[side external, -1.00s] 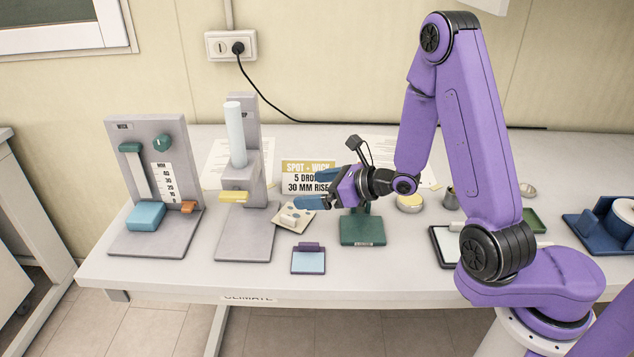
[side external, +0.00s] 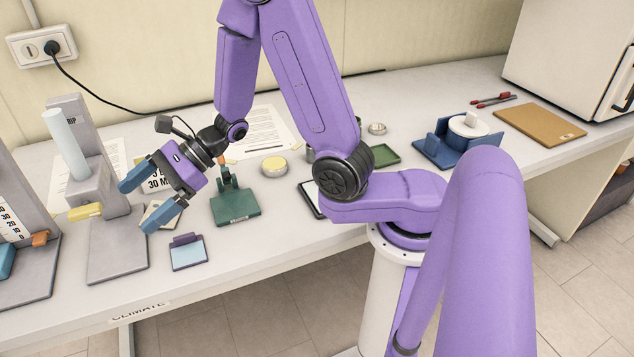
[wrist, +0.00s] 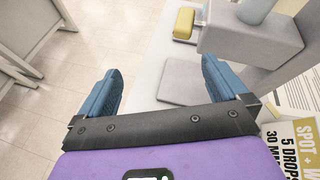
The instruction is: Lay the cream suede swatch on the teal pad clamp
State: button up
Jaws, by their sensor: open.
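My gripper (side external: 148,203) is open, its blue fingers spread and pointing left above the bench. The wrist view shows nothing between the fingers (wrist: 161,80). A cream piece (side external: 153,210), which may be the suede swatch, lies on the bench in the side view, mostly hidden behind the lower finger. I cannot tell its height gap to the gripper. A dark teal-green stand with a small upright clamp (side external: 236,205) stands right of the gripper; I cannot tell if it is the teal pad clamp.
A grey stand with a white cylinder (side external: 65,145) and yellow block (side external: 85,211) stands left of the gripper. A purple-framed pale-blue pad (side external: 187,252) lies near the front edge. A round yellow-topped tin (side external: 274,165) and blue tape holder (side external: 445,145) sit to the right.

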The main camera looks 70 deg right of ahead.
jog(key=s+a+n+g+h, duration=0.2)
jog(key=s+n+g, duration=0.8)
jog(key=s+n, duration=0.55)
jog(key=s+d+n+t+h, duration=0.1)
jog(key=s+d+n+h, duration=0.3)
jog(key=n, duration=0.5)
jog(key=s+d+r+n+t+h, duration=0.1)
jog(key=s+d+n+t+h, duration=0.1)
jog(key=s+d+n+h, duration=0.2)
jog(key=s+d+n, duration=0.3)
jog(key=d+n, duration=0.3)
jog(key=shift+s+d+r+h, duration=0.3)
jog(key=shift+s+d+h, duration=0.1)
